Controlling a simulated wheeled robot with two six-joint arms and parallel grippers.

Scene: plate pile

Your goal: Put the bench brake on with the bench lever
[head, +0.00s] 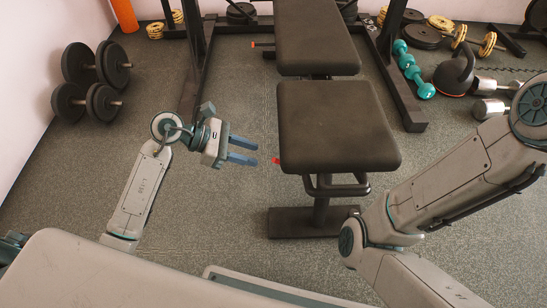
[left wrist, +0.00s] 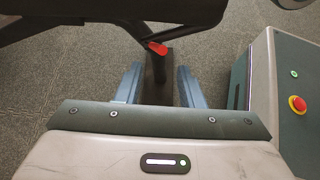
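The bench has a dark padded seat (head: 335,130) with a backrest pad (head: 315,38) behind it. A small red-tipped lever (head: 276,160) sticks out from the left side of the seat. It shows in the left wrist view as a red tip (left wrist: 158,48) on a dark stem under the bench. My left gripper (head: 257,153) is open and empty, with its blue fingers pointing right at the lever, a small gap short of it. In the left wrist view the red tip lies ahead, between the lines of the two fingers. My right gripper is out of the picture.
Another red tip (head: 254,44) sticks out left near the backrest. A dark rack post (head: 193,75) stands left of the bench. Dumbbells (head: 90,80) lie by the left wall, and a kettlebell (head: 455,72) at right.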

